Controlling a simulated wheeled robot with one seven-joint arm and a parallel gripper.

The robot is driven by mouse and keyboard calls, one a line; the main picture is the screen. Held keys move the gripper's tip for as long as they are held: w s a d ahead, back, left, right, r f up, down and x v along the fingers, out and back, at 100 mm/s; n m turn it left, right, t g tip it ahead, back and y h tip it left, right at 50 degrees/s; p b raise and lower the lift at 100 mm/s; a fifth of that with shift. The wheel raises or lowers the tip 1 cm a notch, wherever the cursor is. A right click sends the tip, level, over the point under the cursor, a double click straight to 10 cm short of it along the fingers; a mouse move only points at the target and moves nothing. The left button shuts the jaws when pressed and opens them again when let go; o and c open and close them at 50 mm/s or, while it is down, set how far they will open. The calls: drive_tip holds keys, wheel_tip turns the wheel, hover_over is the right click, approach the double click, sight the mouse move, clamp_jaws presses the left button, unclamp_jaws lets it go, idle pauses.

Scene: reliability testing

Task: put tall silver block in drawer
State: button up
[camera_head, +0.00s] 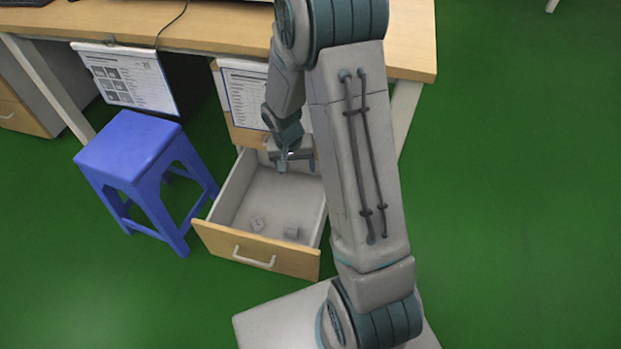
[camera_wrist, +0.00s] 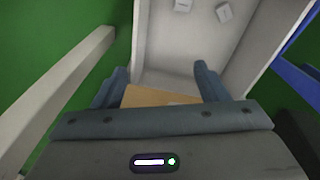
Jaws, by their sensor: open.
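The drawer (camera_head: 270,195) is pulled open below the desk, with a wooden front and a grey inside. Two small grey blocks lie on its floor near the front: one left block (camera_head: 257,224) and one right block (camera_head: 291,230). Both also show at the top of the wrist view (camera_wrist: 182,4) (camera_wrist: 224,12). I cannot tell whether either is the tall silver block; no other block is visible. My gripper (camera_head: 297,161) is over the back part of the drawer, apart from both blocks. In the wrist view its fingers (camera_wrist: 161,84) are spread with no block between them.
A blue stool (camera_head: 130,150) stands left of the drawer. The wooden desk (camera_head: 220,30) is above and behind, with printed sheets (camera_head: 125,75) hanging from its edge. A pale desk leg (camera_wrist: 65,95) runs beside the drawer in the wrist view. Green floor (camera_head: 520,200) at right is clear.

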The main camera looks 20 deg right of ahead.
drive_tip(key=s+a+r+n+y, duration=0.1)
drive_tip(key=s+a+r+n, duration=0.2)
drive_tip(key=s+r, duration=1.5)
drive_tip(key=shift+s+r+n+t, duration=0.25)
drive_tip(key=shift+s+n, duration=0.2)
drive_tip(key=shift+n, duration=0.25)
